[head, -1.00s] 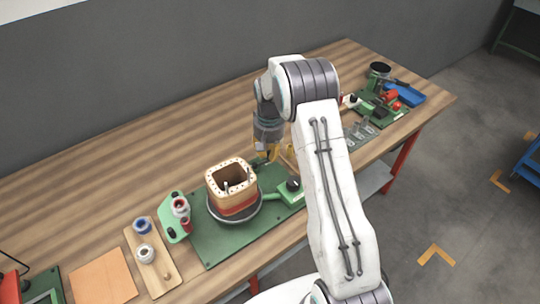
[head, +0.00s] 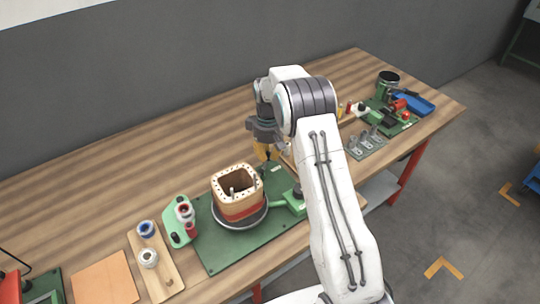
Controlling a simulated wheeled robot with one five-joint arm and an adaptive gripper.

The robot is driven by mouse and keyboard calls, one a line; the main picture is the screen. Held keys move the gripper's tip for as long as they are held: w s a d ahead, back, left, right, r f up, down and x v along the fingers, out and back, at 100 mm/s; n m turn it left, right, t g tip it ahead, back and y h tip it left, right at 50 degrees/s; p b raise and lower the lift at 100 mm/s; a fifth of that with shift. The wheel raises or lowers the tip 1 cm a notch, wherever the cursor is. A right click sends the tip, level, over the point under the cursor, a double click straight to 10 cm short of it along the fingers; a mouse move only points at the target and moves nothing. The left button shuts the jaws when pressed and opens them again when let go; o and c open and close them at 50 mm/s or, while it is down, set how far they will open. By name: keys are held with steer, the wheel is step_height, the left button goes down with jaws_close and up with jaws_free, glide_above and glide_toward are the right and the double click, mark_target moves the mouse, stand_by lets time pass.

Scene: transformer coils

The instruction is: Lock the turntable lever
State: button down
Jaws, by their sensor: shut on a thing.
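The turntable (head: 239,219) is a dark round disc with a light rim on a green base plate (head: 223,255). It carries a square, open-topped coil form (head: 238,192) with a wooden rim and a red band low down. A green housing (head: 290,203) sits at the turntable's right side, partly behind my arm. My gripper (head: 266,162) points down just behind and right of the coil form, near the back of the base plate. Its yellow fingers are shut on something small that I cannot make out. The lever itself is not clearly visible.
A green spool holder (head: 181,220) stands left of the turntable. A wooden board (head: 164,273) with two spools lies farther left, beside an orange sheet (head: 103,279). At the right are a grey plate with pegs (head: 367,143) and a blue tray (head: 415,104). The back left of the bench is bare.

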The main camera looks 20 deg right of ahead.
steer(key=shift+f, duration=0.1)
stand_by(0.5)
steer(key=c, duration=1.2)
jaws_free()
steer(key=shift+c, duration=0.2)
steer(key=shift+w, duration=0.1)
step_height(320, 180, up, 12)
